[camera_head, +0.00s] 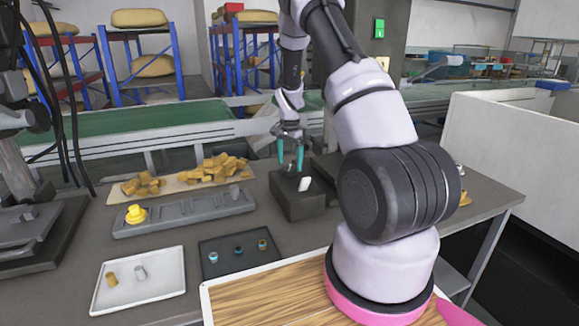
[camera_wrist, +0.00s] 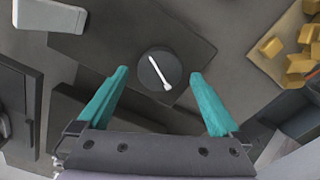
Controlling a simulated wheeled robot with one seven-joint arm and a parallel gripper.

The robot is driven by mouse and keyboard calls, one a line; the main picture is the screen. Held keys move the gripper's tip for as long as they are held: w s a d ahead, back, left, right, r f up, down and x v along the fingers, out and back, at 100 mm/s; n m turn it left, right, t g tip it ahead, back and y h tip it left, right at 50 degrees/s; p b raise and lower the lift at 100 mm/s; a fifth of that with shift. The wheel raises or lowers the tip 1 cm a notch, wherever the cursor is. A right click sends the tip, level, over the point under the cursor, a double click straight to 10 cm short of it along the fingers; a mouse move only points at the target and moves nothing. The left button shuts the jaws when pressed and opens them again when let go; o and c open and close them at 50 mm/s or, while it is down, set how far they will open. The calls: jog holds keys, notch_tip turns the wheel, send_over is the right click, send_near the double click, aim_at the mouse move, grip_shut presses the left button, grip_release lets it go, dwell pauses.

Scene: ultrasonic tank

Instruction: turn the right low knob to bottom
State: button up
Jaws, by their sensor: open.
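A dark round knob (camera_wrist: 148,74) with a white pointer shows in the wrist view on a dark flat surface. The pointer slants from upper left to lower right. My gripper (camera_wrist: 159,75) is open and empty, its two teal fingers on either side of the knob in that picture. I cannot tell how high the fingertips are above it. In the head view my gripper (camera_head: 290,166) points down over a dark box (camera_head: 299,207) on the table. The knob cannot be made out in the head view. No second knob is clear.
A white piece (camera_head: 305,184) stands at the dark box. To the left are a grey holder (camera_head: 180,217) with a yellow part (camera_head: 135,214), and several yellow blocks (camera_head: 215,170). A white tray (camera_head: 165,285) and a dark plate (camera_head: 222,270) lie nearer.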

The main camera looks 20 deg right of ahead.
jog(key=shift+f, duration=1)
jog(key=shift+c, duration=0.3)
jog(key=c, duration=1.3)
jog(key=shift+o, duration=0.2)
